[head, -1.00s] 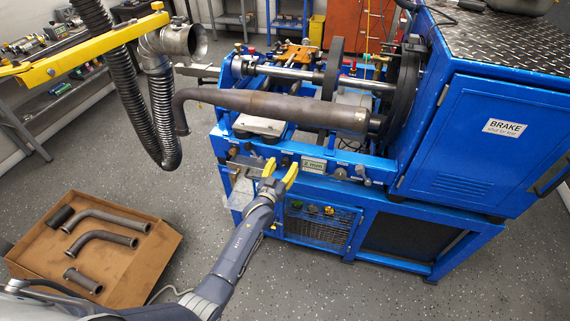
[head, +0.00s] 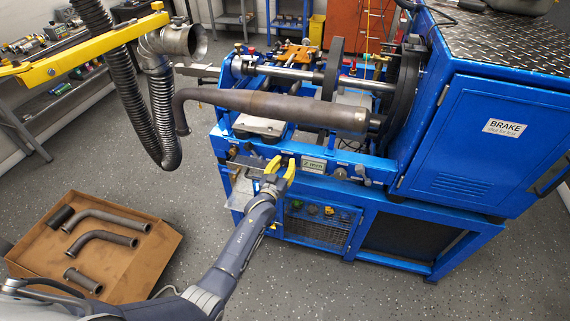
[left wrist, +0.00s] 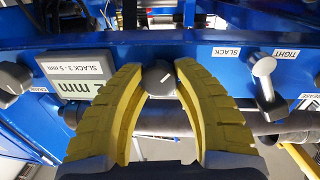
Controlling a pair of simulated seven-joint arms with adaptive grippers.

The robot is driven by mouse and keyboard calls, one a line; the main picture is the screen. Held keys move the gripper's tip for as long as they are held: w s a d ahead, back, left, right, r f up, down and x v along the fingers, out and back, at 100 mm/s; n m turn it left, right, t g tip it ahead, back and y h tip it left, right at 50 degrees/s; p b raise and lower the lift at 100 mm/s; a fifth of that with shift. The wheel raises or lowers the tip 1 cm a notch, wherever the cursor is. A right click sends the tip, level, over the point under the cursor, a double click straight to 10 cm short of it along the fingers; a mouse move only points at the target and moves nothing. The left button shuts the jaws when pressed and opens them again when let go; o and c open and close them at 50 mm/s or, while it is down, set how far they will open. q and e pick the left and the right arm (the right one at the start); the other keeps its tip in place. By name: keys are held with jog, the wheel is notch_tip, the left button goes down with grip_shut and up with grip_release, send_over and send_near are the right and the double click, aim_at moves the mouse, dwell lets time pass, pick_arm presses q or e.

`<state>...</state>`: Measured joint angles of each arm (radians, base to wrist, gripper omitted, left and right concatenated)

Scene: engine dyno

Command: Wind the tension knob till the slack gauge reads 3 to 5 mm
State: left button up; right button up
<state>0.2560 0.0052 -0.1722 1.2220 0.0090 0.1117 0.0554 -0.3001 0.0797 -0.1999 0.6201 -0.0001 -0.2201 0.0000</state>
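A dark round knob (left wrist: 159,78) with a white mark sits on the blue front rail, between the yellow fingers of my left gripper (left wrist: 160,95) in the left wrist view. The fingers are apart, one on each side of it, with gaps showing. That view is upside down. The slack gauge (left wrist: 75,80), marked "SLACK 3 - 5 mm", is beside the knob; its digit is partly covered by a finger. In the head view the gauge (head: 313,165) is just right of my left gripper (head: 281,168), and its digit is too small to read surely. My right gripper is out of view.
A grey lever (left wrist: 265,85) stands between the SLACK and TIGHT labels, near one finger. Another knob (head: 340,173) is right of the gauge. A rusty pipe (head: 270,106) runs above the rail. A box of pipes (head: 150,260) lies on the floor at left.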

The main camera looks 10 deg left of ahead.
pick_arm(q)
grip_shut()
jog(key=shift+w+r+n, duration=0.1)
jog(key=shift+r+n, duration=0.05)
jog(key=shift+n, duration=1.75)
jog(key=o, duration=0.9)
grip_release()
jog(key=shift+o, duration=0.2)
jog(key=shift+s+a+f, duration=0.1)
jog(key=shift+s+f, duration=0.15)
jog(key=shift+s, duration=0.35)
jog(key=s+a, duration=0.1)
jog(key=s, duration=0.9)
jog(key=shift+s+a, duration=0.4)
